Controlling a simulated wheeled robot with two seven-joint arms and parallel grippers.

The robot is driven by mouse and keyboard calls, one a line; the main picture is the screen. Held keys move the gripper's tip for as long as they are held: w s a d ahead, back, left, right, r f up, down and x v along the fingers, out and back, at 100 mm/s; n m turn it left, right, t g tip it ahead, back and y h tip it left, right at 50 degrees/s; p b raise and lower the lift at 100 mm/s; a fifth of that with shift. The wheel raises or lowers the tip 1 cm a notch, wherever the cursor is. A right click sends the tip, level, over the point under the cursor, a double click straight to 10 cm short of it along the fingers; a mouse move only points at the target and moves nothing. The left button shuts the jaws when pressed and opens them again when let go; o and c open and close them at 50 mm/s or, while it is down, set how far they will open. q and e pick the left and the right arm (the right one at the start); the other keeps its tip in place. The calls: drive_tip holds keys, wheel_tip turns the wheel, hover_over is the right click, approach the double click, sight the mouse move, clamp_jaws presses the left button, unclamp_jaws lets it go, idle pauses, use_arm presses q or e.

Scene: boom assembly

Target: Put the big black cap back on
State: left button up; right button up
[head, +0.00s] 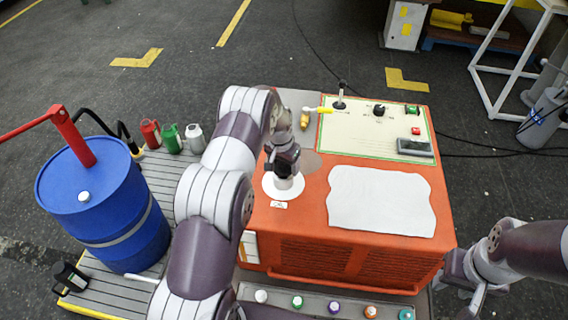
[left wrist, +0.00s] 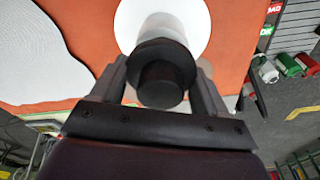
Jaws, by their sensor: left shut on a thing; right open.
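The big black cap (left wrist: 161,72) is between the fingers of my left gripper (left wrist: 162,88), which is shut on it. In the head view my left gripper (head: 284,168) is over the white filler neck (head: 284,184) on the orange machine. In the left wrist view the cap lines up with the white neck (left wrist: 167,27) and partly hides it. I cannot tell if the cap touches the neck or is just above it. My right gripper (head: 473,287) is open and empty at the lower right, beside the machine.
The orange machine (head: 345,250) has a control panel (head: 362,138) and a white sheet (head: 381,200) on top. A row of small coloured-cap bottles (head: 334,306) stands along the front. A blue drum (head: 105,215) and several small cans (head: 171,138) stand at left.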

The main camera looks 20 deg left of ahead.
sight(281, 162)
use_arm(q)
drive_tip(key=shift+f+b, duration=0.6)
drive_tip(key=shift+f, duration=0.2)
drive_tip(key=o, duration=0.8)
drive_tip(key=shift+s, duration=0.1)
drive_tip(key=shift+o, duration=0.2)
drive_tip(key=r+p, duration=0.2)
drive_tip(key=r, duration=0.1)
drive_tip(key=s+r+p, duration=0.1)
drive_tip(key=r+p, duration=0.2)
drive_tip(key=r, duration=0.1)
drive_tip(key=r+p, duration=0.3)
drive_tip(key=r, duration=0.1)
drive_tip(key=shift+s+a, duration=0.1)
drive_tip(key=shift+s, duration=0.1)
